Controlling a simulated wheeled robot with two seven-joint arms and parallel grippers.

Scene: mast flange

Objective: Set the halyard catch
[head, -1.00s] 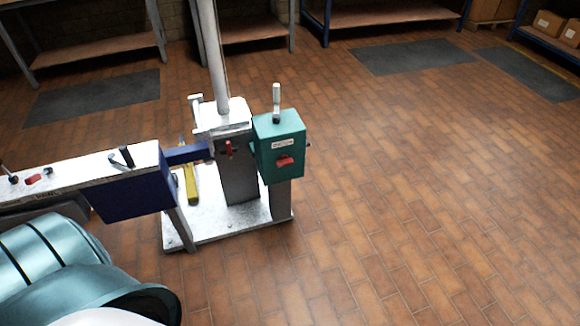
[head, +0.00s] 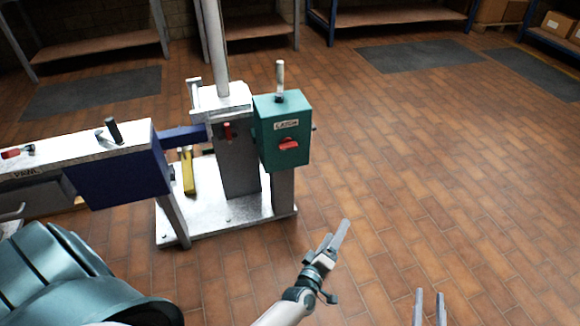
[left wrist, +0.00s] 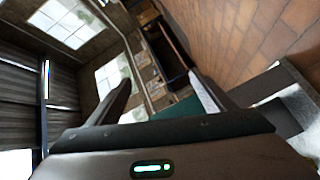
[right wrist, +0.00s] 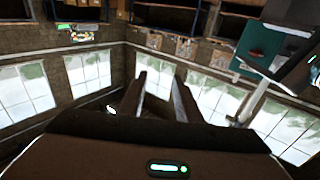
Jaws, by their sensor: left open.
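The teal catch box (head: 281,133) stands on a grey post at the right of the mast base. Its front has a white label, seemingly reading "CATCH", and a red lever (head: 289,144). A light grey handle (head: 280,80) stands upright on top. The teal box also shows in the right wrist view (right wrist: 259,46). My left gripper (head: 338,231) is open and empty, in front of the box, lower and to the right, apart from it. My right gripper (head: 430,294) is open and empty at the bottom edge, further right.
The white mast (head: 215,45) rises from a pale base plate (head: 225,217). A blue unit (head: 118,180) with a white top and a black-gripped lever (head: 112,131) stands left. A small red lever (head: 227,131) is on the mast post. Floor at right is clear; shelves line the back.

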